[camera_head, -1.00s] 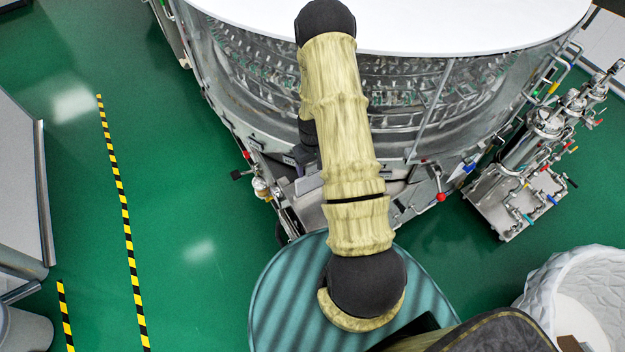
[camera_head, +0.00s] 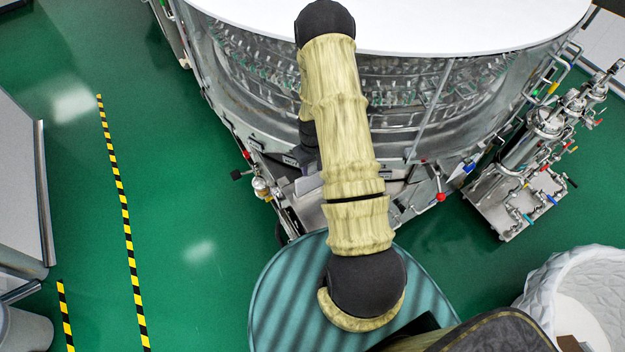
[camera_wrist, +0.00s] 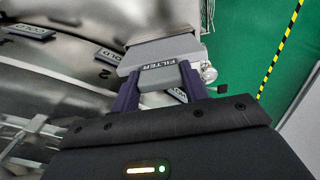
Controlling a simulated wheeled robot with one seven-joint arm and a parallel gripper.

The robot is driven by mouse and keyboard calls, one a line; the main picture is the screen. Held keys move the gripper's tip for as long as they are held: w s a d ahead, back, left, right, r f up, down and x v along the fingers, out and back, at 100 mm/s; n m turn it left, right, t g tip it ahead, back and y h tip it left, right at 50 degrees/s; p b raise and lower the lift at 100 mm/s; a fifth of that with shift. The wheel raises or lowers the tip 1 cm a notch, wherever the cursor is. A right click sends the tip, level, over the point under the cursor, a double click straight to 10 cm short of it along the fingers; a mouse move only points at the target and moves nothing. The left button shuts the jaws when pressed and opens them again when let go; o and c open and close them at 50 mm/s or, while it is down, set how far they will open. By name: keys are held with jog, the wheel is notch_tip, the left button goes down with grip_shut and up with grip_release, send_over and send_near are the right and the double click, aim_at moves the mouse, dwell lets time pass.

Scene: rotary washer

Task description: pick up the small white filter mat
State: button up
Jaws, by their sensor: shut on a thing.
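I cannot tell whether the mat is clear of that housing.
The large round steel washer (camera_head: 250,70) with a white top fills the back. A steel pipe and valve unit (camera_head: 530,150) stands at the right. A white textured tub (camera_head: 560,285) is at the lower right. Green floor (camera_head: 190,210) lies open at the left, with a yellow-black stripe (camera_head: 124,210).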

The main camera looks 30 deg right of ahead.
notch_tip(320, 180, up, 10)
jog(key=shift+b, duration=0.75)
jog(key=shift+r, duration=0.15)
dwell(0.3)
notch_tip(320, 180, up, 9)
jog(key=p, duration=0.7)
dwell(0.9)
jog(key=shift+f, duration=0.25)
